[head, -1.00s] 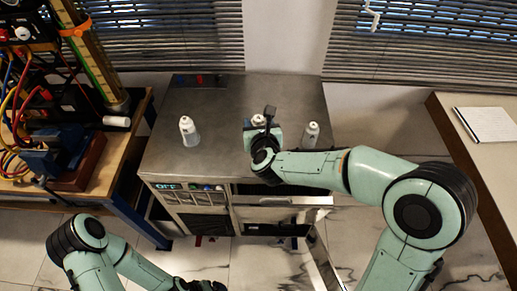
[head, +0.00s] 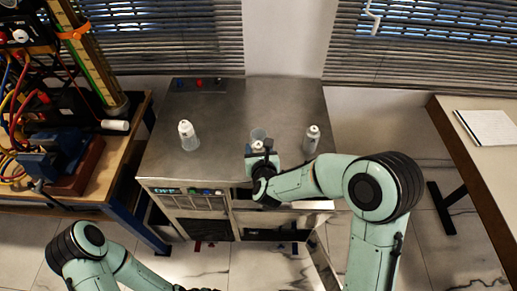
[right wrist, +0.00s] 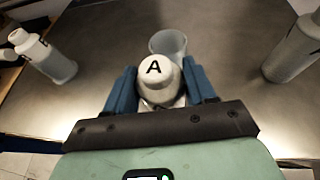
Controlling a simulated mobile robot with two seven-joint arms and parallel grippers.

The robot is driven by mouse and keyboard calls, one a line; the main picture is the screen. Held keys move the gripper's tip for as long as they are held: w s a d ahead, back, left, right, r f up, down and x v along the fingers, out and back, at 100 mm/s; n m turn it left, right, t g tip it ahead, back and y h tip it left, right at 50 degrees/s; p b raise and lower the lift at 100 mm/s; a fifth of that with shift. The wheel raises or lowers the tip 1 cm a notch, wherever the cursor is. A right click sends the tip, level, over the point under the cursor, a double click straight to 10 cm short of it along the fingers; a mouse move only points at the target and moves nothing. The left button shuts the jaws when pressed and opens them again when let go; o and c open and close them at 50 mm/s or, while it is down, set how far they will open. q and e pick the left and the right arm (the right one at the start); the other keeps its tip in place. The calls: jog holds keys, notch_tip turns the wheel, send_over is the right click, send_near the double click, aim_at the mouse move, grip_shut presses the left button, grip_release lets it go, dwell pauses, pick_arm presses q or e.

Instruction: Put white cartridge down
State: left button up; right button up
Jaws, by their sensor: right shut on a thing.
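The white cartridge (right wrist: 157,72), with a letter A on its rounded top, is between the blue fingers of my right gripper (right wrist: 160,92), which is shut on it. In the head view the white cartridge (head: 257,146) is a small pale spot at the tip of my right gripper (head: 261,151), over the front part of the steel cabinet top (head: 225,110). Its lower part is hidden, so I cannot tell whether it touches the surface. A clear cup (right wrist: 168,43) stands just behind it. My left arm shows at lower left, but its gripper is out of frame.
A white-capped bottle (head: 188,135) stands left on the cabinet top and a grey-bodied bottle (head: 311,140) stands right. The back of the top is mostly clear. A cluttered wooden bench (head: 120,160) is at left, and a table with a paper pad (head: 487,126) at right.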

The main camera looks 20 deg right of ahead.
jog(key=shift+f, duration=0.15)
pick_arm(q)
jog(key=shift+s+f, duration=0.1)
jog(key=shift+f, duration=0.1)
pick_arm(e)
jog(key=o, duration=1.1)
jog(key=shift+o, duration=0.2)
pick_arm(q)
jog(key=shift+r, duration=0.1)
pick_arm(e)
jog(key=shift+r, duration=0.35)
pick_arm(q)
jog(key=f+b, duration=0.1)
jog(key=s+f+b, duration=0.1)
jog(key=shift+s+f, duration=0.1)
jog(key=shift+f, duration=0.2)
pick_arm(e)
jog(key=v, duration=1.2)
jog(key=shift+f, duration=0.2)
